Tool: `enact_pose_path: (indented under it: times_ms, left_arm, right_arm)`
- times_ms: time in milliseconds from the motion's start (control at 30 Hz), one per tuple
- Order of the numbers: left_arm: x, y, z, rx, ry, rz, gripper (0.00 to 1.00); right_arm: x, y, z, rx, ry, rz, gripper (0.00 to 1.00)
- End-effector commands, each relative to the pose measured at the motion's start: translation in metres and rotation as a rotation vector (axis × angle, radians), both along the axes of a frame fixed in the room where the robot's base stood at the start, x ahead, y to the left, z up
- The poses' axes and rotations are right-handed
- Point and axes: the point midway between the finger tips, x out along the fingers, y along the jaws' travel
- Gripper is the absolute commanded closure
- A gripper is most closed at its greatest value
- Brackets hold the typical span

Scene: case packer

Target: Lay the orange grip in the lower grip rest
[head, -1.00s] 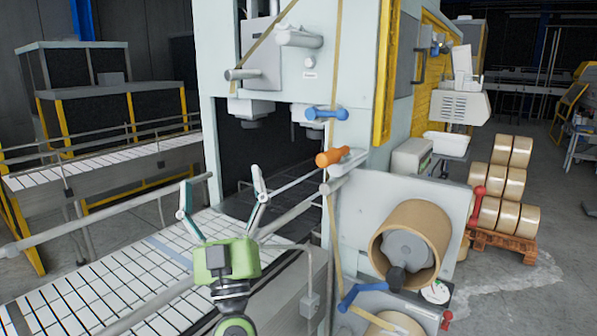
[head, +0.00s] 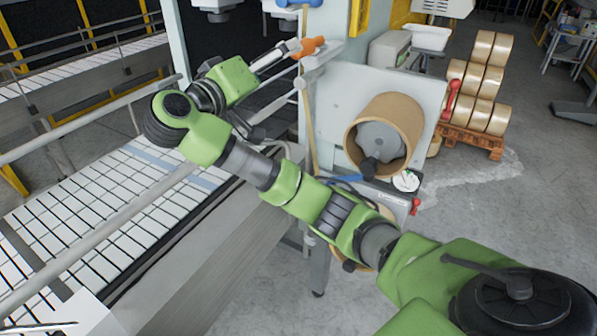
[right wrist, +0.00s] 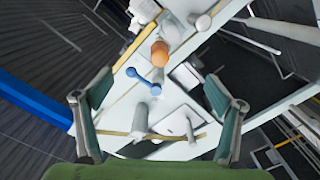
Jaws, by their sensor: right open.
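The orange grip (head: 309,46) shows in the head view on the machine's front corner, beside a grey rail end. It also shows in the right wrist view (right wrist: 160,54), beyond the fingers and near the picture's middle top. My right gripper (head: 284,52) reaches in close to the orange grip, its fingers pointing at it. In the right wrist view the right gripper's fingers (right wrist: 160,88) are wide apart with nothing between them. Whether they touch the grip is hard to tell in the head view. I cannot make out which part is the lower grip rest. My left gripper is out of view.
A blue grip (right wrist: 145,82) is near the orange one. A brown roll (head: 389,132) is mounted on the pale panel below right. Guard rails and a white conveyor (head: 105,205) lie left. Stacked rolls (head: 478,90) stand on a pallet at the back right.

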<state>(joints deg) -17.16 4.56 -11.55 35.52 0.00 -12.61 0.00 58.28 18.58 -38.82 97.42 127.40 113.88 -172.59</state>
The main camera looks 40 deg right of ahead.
Motion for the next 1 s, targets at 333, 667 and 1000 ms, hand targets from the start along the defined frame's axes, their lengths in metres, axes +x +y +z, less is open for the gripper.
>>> enact_pose_path:
  times_ms: [333,667,1000]
  left_arm:
    - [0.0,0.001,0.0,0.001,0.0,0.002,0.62]
    - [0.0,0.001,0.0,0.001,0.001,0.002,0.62]
    - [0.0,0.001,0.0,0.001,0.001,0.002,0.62]
  right_arm:
    - [0.009,-0.022,-0.001,0.0,-0.001,-0.001,0.14]
    - [0.019,-0.047,0.0,0.0,-0.002,-0.001,0.14]
    - [0.029,-0.072,0.0,-0.003,-0.002,-0.001,0.14]
